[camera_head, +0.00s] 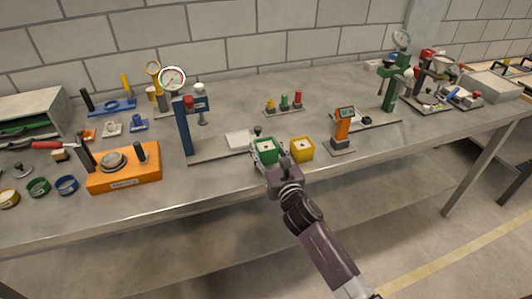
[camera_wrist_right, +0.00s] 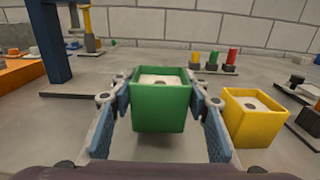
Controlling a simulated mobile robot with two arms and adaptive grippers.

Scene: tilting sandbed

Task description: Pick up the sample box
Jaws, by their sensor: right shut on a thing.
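A green open-topped box (camera_head: 265,151) with pale contents and a small dark spot on top is near the front edge of the table. It also shows upright in the right wrist view (camera_wrist_right: 160,105), between the two blue finger pads. My right gripper (camera_head: 268,158) is shut on this green box, one finger on each side. I cannot tell surely whether its bottom is clear of the table. A similar yellow box (camera_head: 302,149) stands just to the right, apart from the gripper; it also shows in the wrist view (camera_wrist_right: 253,118). My left gripper is not in view.
A blue press stand with a dial (camera_head: 185,125) and its base plate stand to the left. An orange gauge stand (camera_head: 342,132) is right of the yellow box. Small coloured plugs (camera_head: 284,103) stand behind. An orange block (camera_head: 125,168) sits at the front left.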

